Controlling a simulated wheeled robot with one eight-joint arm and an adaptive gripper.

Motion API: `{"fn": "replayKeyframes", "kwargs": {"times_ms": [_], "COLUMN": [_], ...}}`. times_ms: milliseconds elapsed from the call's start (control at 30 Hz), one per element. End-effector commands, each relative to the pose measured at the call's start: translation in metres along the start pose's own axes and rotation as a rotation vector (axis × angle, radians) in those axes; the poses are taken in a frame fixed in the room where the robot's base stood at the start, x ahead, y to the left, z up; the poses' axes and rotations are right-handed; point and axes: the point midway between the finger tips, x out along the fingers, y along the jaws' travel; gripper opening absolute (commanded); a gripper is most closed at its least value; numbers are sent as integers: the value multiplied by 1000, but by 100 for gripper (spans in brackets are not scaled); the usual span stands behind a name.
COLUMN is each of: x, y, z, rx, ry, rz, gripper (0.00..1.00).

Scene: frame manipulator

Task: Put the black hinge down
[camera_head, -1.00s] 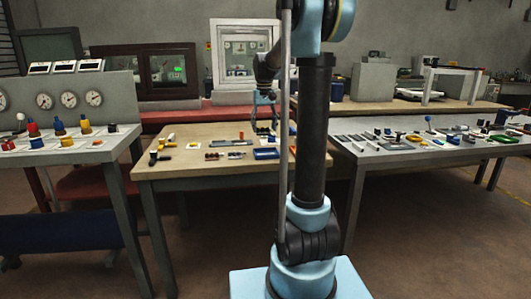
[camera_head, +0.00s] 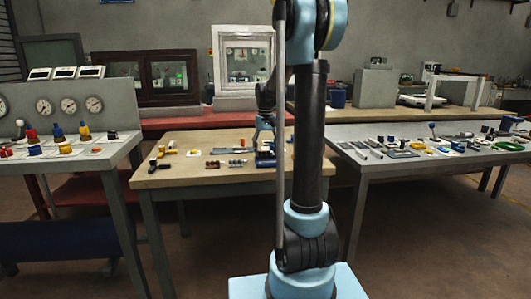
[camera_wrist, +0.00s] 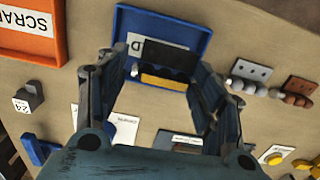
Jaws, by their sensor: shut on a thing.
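In the wrist view my gripper (camera_wrist: 168,68) is shut on the black hinge (camera_wrist: 172,54), a dark plate with dark knuckles along one edge. A yellow strip (camera_wrist: 165,82) shows right beside the knuckles. Behind the hinge in that view is a blue tray (camera_wrist: 190,12) with a white label, partly hidden by the hinge and fingers. I cannot tell whether the hinge touches the tray floor. In the head view my gripper (camera_head: 264,138) is low over the wooden table (camera_head: 185,178), at the blue tray (camera_head: 264,163); the hinge is too small to make out there.
An orange tray marked SCRAP (camera_wrist: 28,28) is at upper left in the wrist view. A grey hinge (camera_wrist: 248,74) and a brown hinge (camera_wrist: 298,90) lie to the right. A grey block tagged 24 (camera_wrist: 30,96) is at left. Side tables hold several small parts.

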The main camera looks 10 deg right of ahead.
Motion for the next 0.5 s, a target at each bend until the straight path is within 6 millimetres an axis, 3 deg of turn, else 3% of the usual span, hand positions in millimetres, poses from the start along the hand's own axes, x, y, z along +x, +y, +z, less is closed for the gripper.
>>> {"fn": "replayKeyframes", "kwargs": {"times_ms": [500], "x": [10], "y": [0], "z": [0], "rx": [0], "ry": [0], "rz": [0], "gripper": [33]}}
